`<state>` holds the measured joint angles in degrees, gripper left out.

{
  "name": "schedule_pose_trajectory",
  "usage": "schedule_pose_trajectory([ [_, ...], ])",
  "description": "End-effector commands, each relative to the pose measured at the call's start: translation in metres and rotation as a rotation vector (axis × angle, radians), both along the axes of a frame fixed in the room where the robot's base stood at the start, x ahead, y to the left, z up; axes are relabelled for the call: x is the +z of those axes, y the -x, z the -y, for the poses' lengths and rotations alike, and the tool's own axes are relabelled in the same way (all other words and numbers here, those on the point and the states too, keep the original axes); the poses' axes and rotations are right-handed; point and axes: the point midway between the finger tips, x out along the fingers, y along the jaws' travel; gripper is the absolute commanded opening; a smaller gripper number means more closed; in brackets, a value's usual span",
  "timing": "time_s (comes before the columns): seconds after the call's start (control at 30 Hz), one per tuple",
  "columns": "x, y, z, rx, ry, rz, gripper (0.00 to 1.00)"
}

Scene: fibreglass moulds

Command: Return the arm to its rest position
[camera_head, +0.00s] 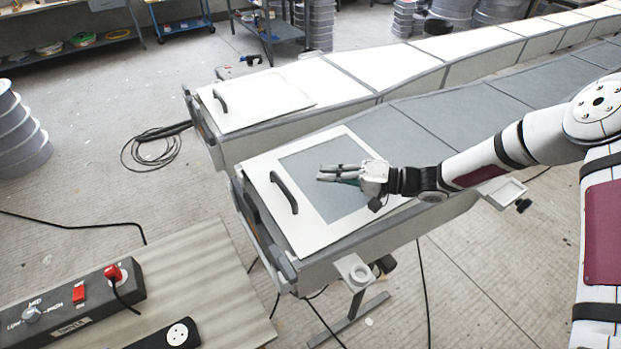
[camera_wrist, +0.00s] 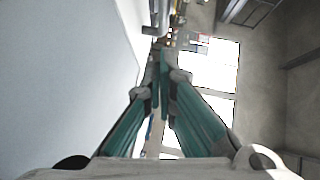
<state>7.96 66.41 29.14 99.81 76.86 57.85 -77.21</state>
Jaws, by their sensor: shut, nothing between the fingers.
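My arm reaches in from the right in the head view, bent at the elbow. My gripper (camera_head: 340,173) is over the end of the nearer mould, above its grey panel (camera_head: 325,195) and the white frame (camera_head: 285,222) around it. The fingers point left and are shut with nothing between them. In the wrist view my gripper (camera_wrist: 161,60) shows its two teal-padded fingers meeting at the tips. Whether the gripper touches the panel cannot be told.
A black handle (camera_head: 284,191) stands up on the frame, left of my fingertips. The farther white mould (camera_head: 270,100) runs behind. A control box (camera_head: 70,305) sits on a board at lower left. Cables hang below the near mould. Open floor (camera_head: 90,185) lies at left.

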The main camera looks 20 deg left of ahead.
Motion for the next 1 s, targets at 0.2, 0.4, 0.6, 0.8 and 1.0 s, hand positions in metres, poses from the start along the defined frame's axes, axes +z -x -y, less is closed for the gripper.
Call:
schedule_pose_trajectory([
  [0.2,0.005,-0.005,0.04,-0.002,0.0,0.001,0.0],
  [0.4,0.008,-0.007,0.057,-0.001,0.0,0.0,0.0],
  [0.6,0.01,-0.006,0.06,0.003,0.004,0.001,0.0],
  [0.8,0.031,0.008,0.07,0.066,0.1,0.026,0.0],
  [1.0,0.067,0.036,0.097,0.15,0.306,0.063,0.0],
])
